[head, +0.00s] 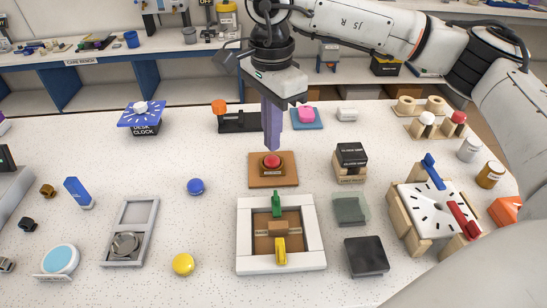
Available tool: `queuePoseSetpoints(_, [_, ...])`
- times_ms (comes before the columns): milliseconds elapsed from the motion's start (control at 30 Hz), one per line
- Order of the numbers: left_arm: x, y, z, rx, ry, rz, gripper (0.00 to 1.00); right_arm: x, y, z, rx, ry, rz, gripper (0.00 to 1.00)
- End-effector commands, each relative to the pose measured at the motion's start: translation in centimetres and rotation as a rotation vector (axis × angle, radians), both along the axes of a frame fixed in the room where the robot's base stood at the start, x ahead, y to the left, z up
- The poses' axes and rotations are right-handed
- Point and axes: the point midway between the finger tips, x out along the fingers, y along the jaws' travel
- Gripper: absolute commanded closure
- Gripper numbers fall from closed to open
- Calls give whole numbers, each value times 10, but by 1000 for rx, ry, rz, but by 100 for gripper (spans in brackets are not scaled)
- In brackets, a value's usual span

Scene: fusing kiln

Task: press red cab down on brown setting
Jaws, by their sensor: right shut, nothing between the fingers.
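The red cab (271,161) is a round red dome near the middle of the table. It sits on the brown setting (287,181), a flat square brown plate. My right gripper (272,147) comes down from above with its fingers shut and empty. Its fingertips are right over the red cab and slightly behind it in the picture; I cannot tell whether they touch it. My left gripper is not in view.
A white frame (246,262) with green and yellow pieces lies in front of the brown plate. A black-topped block (350,155) stands to the right, a blue ball (196,186) to the left. A clock stand (402,200) is farther right.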

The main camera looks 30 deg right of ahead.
Motion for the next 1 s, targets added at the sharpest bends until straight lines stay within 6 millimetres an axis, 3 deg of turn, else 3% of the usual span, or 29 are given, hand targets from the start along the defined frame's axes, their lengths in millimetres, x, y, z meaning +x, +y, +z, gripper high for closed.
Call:
queuePoseSetpoints(600, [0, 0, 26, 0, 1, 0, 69, 0, 0, 40, 1, -1, 0, 100])
queuePoseSetpoints(1000, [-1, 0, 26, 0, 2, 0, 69, 0, 0, 41, 0, -1, 0, 100])
